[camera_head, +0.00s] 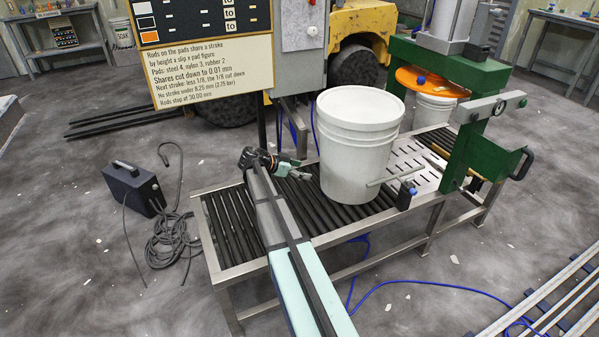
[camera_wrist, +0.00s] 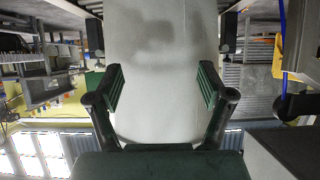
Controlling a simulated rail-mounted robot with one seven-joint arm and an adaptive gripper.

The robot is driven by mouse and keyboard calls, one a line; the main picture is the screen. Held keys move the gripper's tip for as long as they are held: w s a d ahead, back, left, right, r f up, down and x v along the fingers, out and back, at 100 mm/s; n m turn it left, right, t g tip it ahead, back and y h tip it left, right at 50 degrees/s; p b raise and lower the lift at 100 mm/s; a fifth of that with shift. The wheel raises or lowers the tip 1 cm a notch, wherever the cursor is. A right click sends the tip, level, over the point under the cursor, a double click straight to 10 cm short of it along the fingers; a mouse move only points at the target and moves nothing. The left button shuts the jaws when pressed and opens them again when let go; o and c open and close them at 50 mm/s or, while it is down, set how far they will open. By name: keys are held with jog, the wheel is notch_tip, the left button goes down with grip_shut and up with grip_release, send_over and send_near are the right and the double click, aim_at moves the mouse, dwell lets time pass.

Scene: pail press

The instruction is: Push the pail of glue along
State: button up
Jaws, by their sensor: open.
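A large white pail (camera_head: 352,150) stands upright on the black rollers of a steel-framed conveyor, left of the green press. My gripper (camera_head: 297,168) is low at the pail's left side, with its fingers pointing toward the wall. In the wrist view the pale pail wall (camera_wrist: 160,70) fills the middle, between and beyond my gripper's two spread fingers (camera_wrist: 160,88). The gripper is open, with nothing held. I cannot tell whether the fingertips touch the pail. The pail's far side is hidden.
The roller conveyor (camera_head: 232,228) leads right to a slotted plate (camera_head: 428,170) under the green press (camera_head: 468,140). An orange disc (camera_head: 428,82) and a smaller white pail (camera_head: 434,110) are behind.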

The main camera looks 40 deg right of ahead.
aim_at(324, 173)
jog(key=d+f, duration=0.1)
jog(key=f, duration=0.1)
jog(key=d+f, duration=0.1)
jog(key=f, duration=0.1)
jog(key=d+f+b, duration=0.1)
jog(key=shift+s+d+f, duration=0.35)
jog(key=shift+d+f, duration=0.05)
jog(key=shift+s+d+r, duration=0.1)
jog(key=shift+d+r, duration=0.05)
jog(key=shift+d, duration=0.25)
jog(key=shift+d, duration=0.1)
jog(key=shift+s+d+b, duration=0.2)
jog(key=shift+d+b, duration=0.1)
jog(key=shift+d, duration=0.65)
jog(key=shift+s+d+b, duration=0.2)
jog(key=shift+d+b, duration=0.15)
jog(key=shift+d, duration=0.65)
jog(key=shift+s+d+b, duration=0.2)
jog(key=shift+d+b, duration=0.1)
jog(key=shift+d, duration=0.65)
jog(key=shift+s+d, duration=0.25)
jog(key=shift+d, duration=0.7)
